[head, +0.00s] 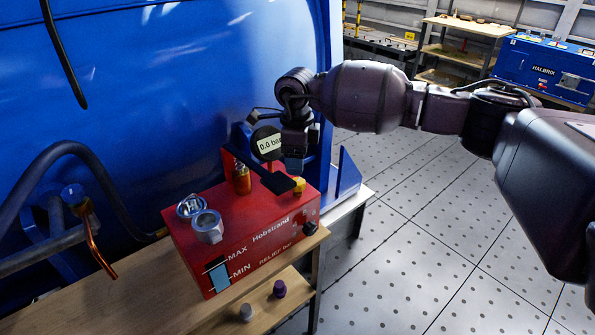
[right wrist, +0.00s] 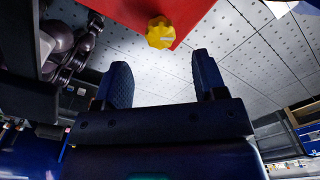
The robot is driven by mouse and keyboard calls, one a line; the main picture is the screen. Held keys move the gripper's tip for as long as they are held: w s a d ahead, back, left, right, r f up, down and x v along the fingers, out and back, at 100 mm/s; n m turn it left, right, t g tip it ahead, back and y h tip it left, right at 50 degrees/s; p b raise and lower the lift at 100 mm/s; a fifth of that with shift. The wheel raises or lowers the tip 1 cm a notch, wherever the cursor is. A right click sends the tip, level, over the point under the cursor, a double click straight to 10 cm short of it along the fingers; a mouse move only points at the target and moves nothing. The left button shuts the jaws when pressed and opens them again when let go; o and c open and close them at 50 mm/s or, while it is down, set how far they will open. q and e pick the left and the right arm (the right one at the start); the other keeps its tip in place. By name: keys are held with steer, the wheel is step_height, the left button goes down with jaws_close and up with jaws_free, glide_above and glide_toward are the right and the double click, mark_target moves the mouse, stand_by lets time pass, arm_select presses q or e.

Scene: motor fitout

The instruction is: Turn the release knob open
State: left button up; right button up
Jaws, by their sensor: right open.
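A red pump box (head: 235,232) labelled Hobstrand stands on a wooden bench. A small yellow knob (head: 299,186) sits at the right end of its top. I take this for the release knob; in the right wrist view the lobed yellow knob (right wrist: 160,33) shows with a pale line across it. My right gripper (head: 294,162) is above the box, close to the knob. In the wrist view its two fingers (right wrist: 162,72) are apart and empty, with the knob beyond their tips, not between them. My left gripper is not in view.
A dark flat lever (head: 265,173), a gauge reading 0.0 bar (head: 267,142) and a brass fitting (head: 241,179) crowd the box top. A black knob (head: 310,228) is on its front. Purple (head: 279,288) and grey (head: 246,312) caps lie on the lower shelf. Floor at right is clear.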

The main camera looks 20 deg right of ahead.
steer(key=shift+r, duration=2.15)
